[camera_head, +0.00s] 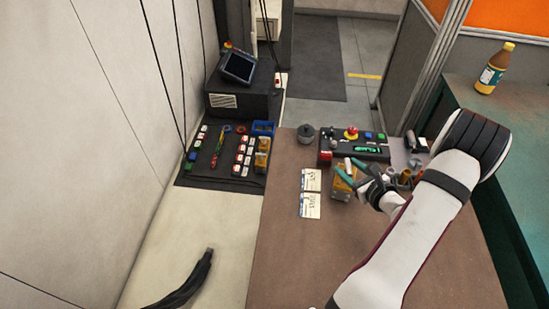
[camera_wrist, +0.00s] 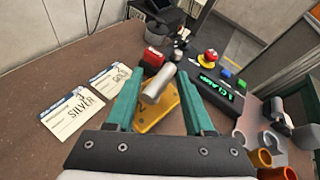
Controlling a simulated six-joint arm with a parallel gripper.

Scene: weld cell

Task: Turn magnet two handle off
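A yellow-orange magnet block (camera_wrist: 158,117) with a grey cylindrical handle (camera_wrist: 157,84) lies on the brown table, between the two green fingers of my gripper (camera_wrist: 160,76) in the wrist view. The fingers are apart, one on each side of the handle, with a visible gap; I cannot tell if either touches it. In the head view, the same orange block (camera_head: 341,189) sits under my gripper (camera_head: 346,168), which partly hides it.
A control box with a green display (camera_wrist: 217,86) and red button (camera_wrist: 209,57) stands behind right. Cups (camera_wrist: 262,158) stand at right. More yellow pieces (camera_head: 262,155) are on the left black panel.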

